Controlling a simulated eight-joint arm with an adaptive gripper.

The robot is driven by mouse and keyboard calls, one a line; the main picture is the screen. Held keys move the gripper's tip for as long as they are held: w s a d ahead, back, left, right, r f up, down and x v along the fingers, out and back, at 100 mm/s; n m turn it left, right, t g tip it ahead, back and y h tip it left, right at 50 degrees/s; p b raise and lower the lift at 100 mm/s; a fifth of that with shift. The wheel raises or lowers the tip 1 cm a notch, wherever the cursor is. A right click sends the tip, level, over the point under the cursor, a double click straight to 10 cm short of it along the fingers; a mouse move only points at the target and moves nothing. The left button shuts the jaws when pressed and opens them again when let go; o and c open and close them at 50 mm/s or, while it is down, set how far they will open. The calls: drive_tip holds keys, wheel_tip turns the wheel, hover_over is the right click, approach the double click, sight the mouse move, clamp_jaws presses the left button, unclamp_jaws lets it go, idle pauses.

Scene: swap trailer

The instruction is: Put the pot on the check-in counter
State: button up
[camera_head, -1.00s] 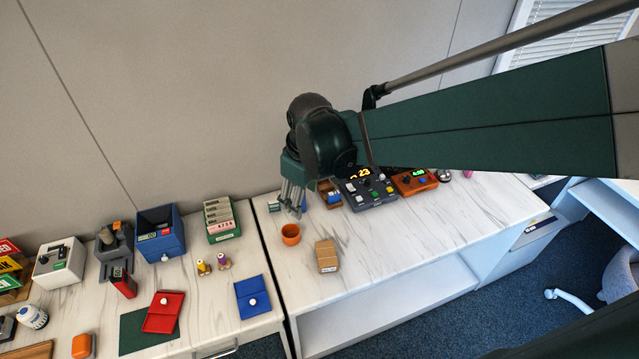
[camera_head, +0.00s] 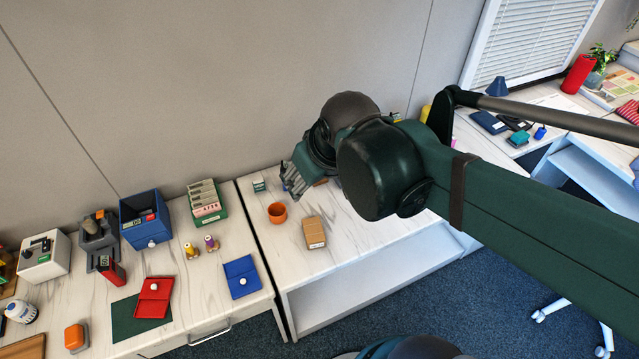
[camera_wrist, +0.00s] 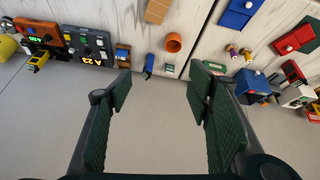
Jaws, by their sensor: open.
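A small orange pot (camera_head: 277,213) stands upright on the marble-patterned right-hand counter (camera_head: 362,236), close to that counter's left edge. It also shows in the wrist view (camera_wrist: 173,43), near the top, with its open mouth visible. My gripper (camera_head: 290,182) is above the back of this counter, behind the pot in the head view. In the wrist view my gripper (camera_wrist: 159,84) is open, with nothing between its fingers, and the pot lies beyond the fingertips. I cannot tell from any label which surface is the check-in counter.
A cardboard box (camera_head: 314,232) lies right of the pot. The left counter (camera_head: 214,302) holds a blue bin (camera_head: 145,218), a green card holder (camera_head: 207,201), two small figures and red and blue folders. My arm hides much of the right counter. Bare counter shows in front of the pot.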

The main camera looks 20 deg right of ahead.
drive_tip(key=shift+s+d+r+m+t, duration=0.15)
drive_tip(key=shift+s+m+t, duration=0.15)
drive_tip(key=shift+s, duration=0.35)
drive_tip(key=shift+s+d+r+m+t, duration=0.1)
drive_tip(key=shift+s+r+m+t, duration=0.2)
drive_tip(key=shift+s, duration=0.35)
drive_tip(key=shift+s+d+r+m+t, duration=0.15)
drive_tip(key=shift+s+m, duration=0.25)
drive_tip(key=shift+s, duration=0.25)
